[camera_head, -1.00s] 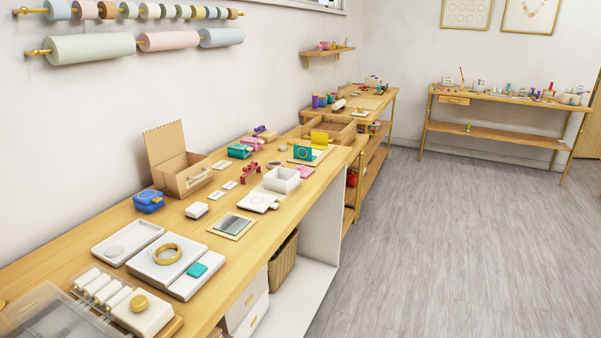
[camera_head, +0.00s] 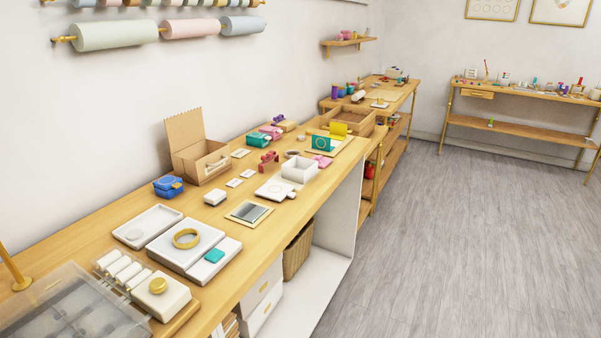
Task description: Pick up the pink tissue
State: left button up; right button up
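A small flat pink piece (camera_head: 321,160) lies on the long wooden workbench (camera_head: 318,207), beside a white open box (camera_head: 299,168) and below a teal and yellow card or box (camera_head: 322,143). It may be the pink tissue; it is too small to be sure. A pink case (camera_head: 271,132) sits further back, near a green case (camera_head: 257,140). A large pink roll (camera_head: 190,27) hangs on the wall rail. Neither of my grippers shows in the view.
An open cardboard box (camera_head: 199,163), a blue case (camera_head: 168,187), white trays (camera_head: 152,226) and a clear plastic organizer (camera_head: 70,310) crowd the bench. Grey floor (camera_head: 460,240) to the right is free. Another table (camera_head: 525,88) stands at the far wall.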

aim_at(322, 163)
jog(key=i+l+u, duration=0.15)
jog(key=u, duration=1)
jog(key=i+l+u, duration=0.1)
jog(key=l+u, duration=0.3)
jog(key=l, duration=0.3)
jog(key=l+u, duration=0.4)
jog(key=l, duration=0.3)
jog(key=k+l+u, duration=0.1)
jog(key=l+u, duration=0.3)
jog(key=l, duration=0.3)
